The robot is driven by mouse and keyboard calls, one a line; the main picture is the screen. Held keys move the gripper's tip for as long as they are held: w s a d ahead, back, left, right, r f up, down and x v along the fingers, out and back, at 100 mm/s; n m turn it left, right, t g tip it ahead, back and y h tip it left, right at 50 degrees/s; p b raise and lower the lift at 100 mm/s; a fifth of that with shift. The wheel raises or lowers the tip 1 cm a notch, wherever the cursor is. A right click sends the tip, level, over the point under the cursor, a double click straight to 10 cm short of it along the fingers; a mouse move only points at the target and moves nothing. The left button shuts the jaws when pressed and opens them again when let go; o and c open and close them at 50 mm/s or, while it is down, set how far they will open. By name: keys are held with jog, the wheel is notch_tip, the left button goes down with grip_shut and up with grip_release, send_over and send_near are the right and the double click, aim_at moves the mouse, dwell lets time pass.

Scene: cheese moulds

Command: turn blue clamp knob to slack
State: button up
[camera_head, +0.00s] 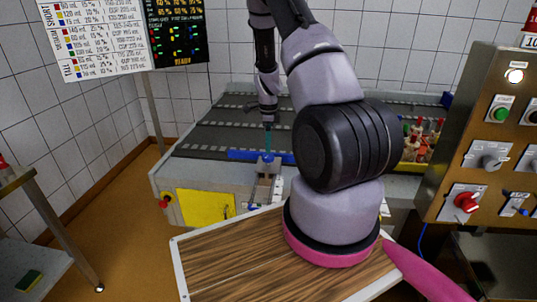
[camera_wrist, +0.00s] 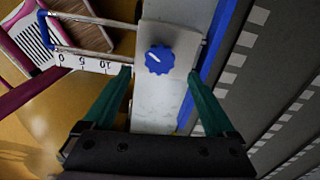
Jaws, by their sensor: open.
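The blue clamp knob (camera_wrist: 159,59) is a small scalloped disc with a white pointer mark, seen from above on a pale metal plate (camera_wrist: 157,110) in the wrist view. The pointer is turned toward the left and slightly up. My gripper (camera_wrist: 159,73) has its two teal fingers spread wide, one to each side of the knob, with nothing between them; neither finger visibly touches it. In the head view my gripper (camera_head: 268,138) points down over the near edge of the conveyor table. The knob is too small there to make out with certainty.
A printed scale (camera_wrist: 85,63) marked 0, 5, 10 and a wire frame with a blue end (camera_wrist: 46,30) lie left of the plate. A blue rail (camera_head: 245,156) edges the dark conveyor (camera_head: 220,130). A control panel (camera_head: 485,140) stands at right, a side table (camera_head: 30,230) at left.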

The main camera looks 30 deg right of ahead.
aim_at(269, 156)
jog(key=shift+f, duration=2.8)
jog(key=c, duration=1.4)
